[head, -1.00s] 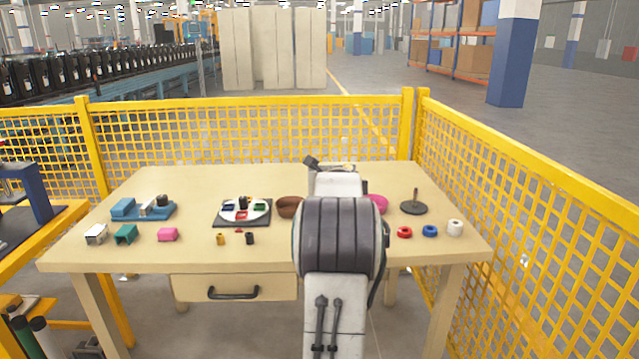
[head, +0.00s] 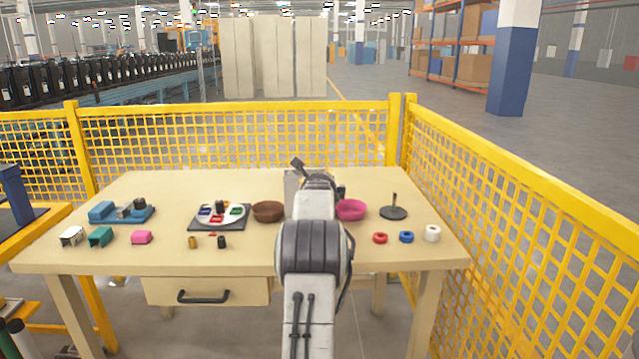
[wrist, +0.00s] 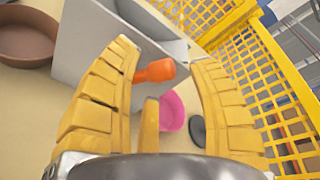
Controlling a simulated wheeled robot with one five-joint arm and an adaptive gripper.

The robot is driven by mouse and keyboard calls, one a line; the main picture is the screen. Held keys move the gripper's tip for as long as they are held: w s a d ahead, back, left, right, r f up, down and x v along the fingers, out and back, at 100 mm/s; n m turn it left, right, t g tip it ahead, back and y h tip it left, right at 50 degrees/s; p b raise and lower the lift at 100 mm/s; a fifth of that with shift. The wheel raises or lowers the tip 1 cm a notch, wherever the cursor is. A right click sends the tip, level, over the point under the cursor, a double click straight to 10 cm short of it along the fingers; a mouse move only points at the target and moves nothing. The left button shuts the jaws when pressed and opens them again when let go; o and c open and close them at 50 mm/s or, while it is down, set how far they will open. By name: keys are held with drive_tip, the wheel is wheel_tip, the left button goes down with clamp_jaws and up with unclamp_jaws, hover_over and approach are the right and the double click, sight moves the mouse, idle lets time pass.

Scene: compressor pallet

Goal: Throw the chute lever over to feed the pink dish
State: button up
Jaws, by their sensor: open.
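The chute is a grey panelled stand (wrist: 115,45) in the wrist view; in the head view its edge (head: 291,186) shows behind my arm. The orange lever knob (wrist: 155,71) sticks out from its face towards the right. My gripper (wrist: 166,56) is open, with yellow padded fingers on either side of the knob in the picture; I cannot tell whether they touch it. The pink dish (head: 350,210) stands just right of my arm, and it shows in the wrist view (wrist: 172,110) beyond the fingers. The brown dish (head: 268,211) stands left of the chute. My arm hides the lever in the head view.
A dark peg stand (head: 393,212) and several rings (head: 406,237) lie to the right. Yellow mesh fencing (head: 240,135) runs behind and right.

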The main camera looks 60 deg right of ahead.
drive_tip(key=shift+x, duration=0.9)
drive_tip(key=c, duration=0.9)
drive_tip(key=shift+f, duration=0.1)
clamp_jaws()
